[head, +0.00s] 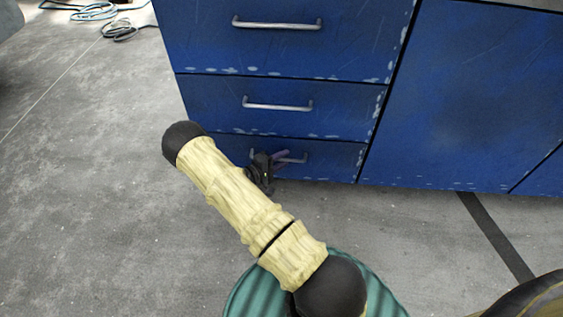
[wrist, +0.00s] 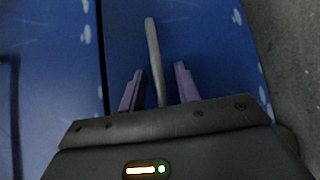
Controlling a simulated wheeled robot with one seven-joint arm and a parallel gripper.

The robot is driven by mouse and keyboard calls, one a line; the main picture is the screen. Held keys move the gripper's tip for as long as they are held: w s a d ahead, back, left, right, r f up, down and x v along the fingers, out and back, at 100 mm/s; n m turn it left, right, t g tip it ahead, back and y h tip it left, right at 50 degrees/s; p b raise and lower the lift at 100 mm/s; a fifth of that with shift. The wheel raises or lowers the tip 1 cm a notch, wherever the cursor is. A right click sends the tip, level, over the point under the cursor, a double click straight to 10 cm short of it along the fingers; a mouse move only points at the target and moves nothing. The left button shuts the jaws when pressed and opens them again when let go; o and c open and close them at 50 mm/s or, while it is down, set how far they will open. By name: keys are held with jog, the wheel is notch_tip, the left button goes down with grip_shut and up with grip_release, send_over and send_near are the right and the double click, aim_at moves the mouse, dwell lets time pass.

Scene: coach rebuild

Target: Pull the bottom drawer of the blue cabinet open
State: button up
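The blue cabinet (head: 220,88) has a stack of drawers on its left side, each with a silver bar handle. The bottom drawer (head: 335,160) is closed, its front level with the drawers above. My gripper (head: 280,157) is at its handle (head: 299,159), partly hidden by my arm. In the wrist view, my gripper's purple fingers (wrist: 158,85) stand apart, one on each side of the handle (wrist: 152,50). A gap shows between each finger and the bar. The drawer front (wrist: 195,35) fills much of that view.
More blue cabinet doors (head: 475,95) stand to the right of the drawers. Grey concrete floor (head: 90,200) lies open in front and to the left. Coiled cables (head: 120,28) lie on the floor at the far left. A dark strip (head: 497,240) runs along the floor at right.

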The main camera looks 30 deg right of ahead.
grip_shut()
jog(key=shift+s, duration=0.1)
